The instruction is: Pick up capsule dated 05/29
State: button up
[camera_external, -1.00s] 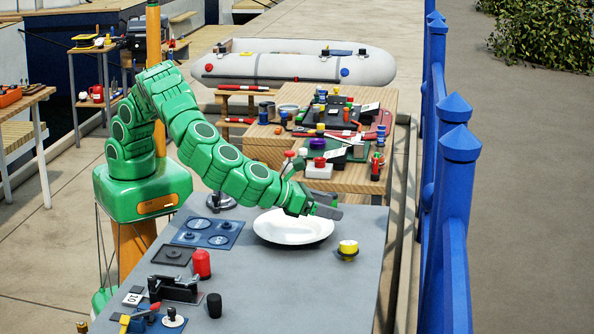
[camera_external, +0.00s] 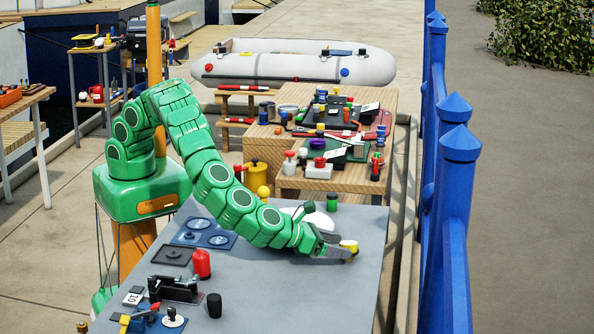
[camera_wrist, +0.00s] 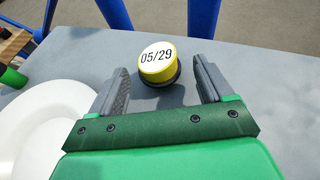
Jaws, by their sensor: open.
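The capsule dated 05/29 (camera_wrist: 157,63) is a short yellow cylinder with a dark base and a white top label. It stands upright on the grey table (camera_wrist: 262,82), just ahead of and between the fingertips in the wrist view. In the external view the capsule (camera_external: 349,246) shows partly behind my gripper (camera_external: 335,252). My gripper (camera_wrist: 163,82) is open, with one grey finger to each side of the capsule's near part. I see no contact with it.
A white plate (camera_wrist: 40,130) lies close on the left in the wrist view. A green-and-black cylinder (camera_external: 332,202) stands behind my gripper. A red cylinder (camera_external: 202,264) and a black one (camera_external: 214,305) stand at front left. Blue fence posts (camera_external: 455,200) line the right.

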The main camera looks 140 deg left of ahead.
aim_at(354, 246)
jog(key=shift+a+r+x, duration=0.1)
jog(key=shift+r+x, duration=0.1)
jog(key=shift+x, duration=1.05)
jog(key=shift+a+r+x, duration=0.1)
jog(key=shift+r+x, duration=0.1)
jog(key=shift+x, duration=1.1)
jog(key=shift+s, duration=0.1)
jog(key=c, duration=1)
